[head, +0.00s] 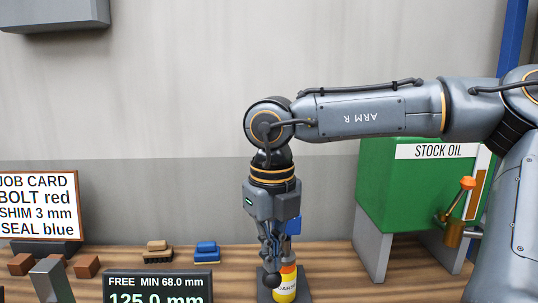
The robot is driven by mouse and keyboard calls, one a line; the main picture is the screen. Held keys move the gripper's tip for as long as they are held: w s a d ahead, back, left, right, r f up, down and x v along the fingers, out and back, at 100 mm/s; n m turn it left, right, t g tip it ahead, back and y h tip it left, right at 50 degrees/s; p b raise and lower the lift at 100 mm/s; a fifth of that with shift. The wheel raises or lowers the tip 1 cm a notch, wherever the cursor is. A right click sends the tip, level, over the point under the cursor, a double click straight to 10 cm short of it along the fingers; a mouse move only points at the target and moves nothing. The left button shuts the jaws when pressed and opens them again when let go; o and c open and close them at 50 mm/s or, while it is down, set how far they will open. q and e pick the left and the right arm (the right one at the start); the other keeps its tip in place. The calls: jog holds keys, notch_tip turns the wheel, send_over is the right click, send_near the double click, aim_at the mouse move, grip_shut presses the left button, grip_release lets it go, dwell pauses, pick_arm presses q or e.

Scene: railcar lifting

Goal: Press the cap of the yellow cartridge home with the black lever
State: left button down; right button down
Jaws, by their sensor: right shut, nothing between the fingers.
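The yellow cartridge (285,291) stands upright at the bottom of the head view, with an orange-red band near its top. My right gripper (271,262) points straight down and is shut, its fingertips at the cartridge's upper left. It hides part of the cartridge's top, so I cannot tell how the cap sits or whether the fingers touch it. A dark base (265,285) shows beside the cartridge. I cannot make out the black lever. My left gripper is not in view.
A green stock oil tank (400,195) with an orange-handled tap (460,205) stands at the right. A job card (38,205), brown blocks (20,264), brushes (206,251), a grey metal piece (50,280) and a display reading 125.0 mm (157,288) are left of the gripper.

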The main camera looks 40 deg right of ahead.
jog(key=shift+f, duration=0.1)
jog(key=shift+f+b, duration=0.6)
jog(key=shift+b, duration=0.05)
notch_tip(320, 180, up, 12)
jog(key=p, duration=0.8)
jog(key=shift+p, duration=0.4)
jog(key=shift+s, duration=0.1)
dwell(0.5)
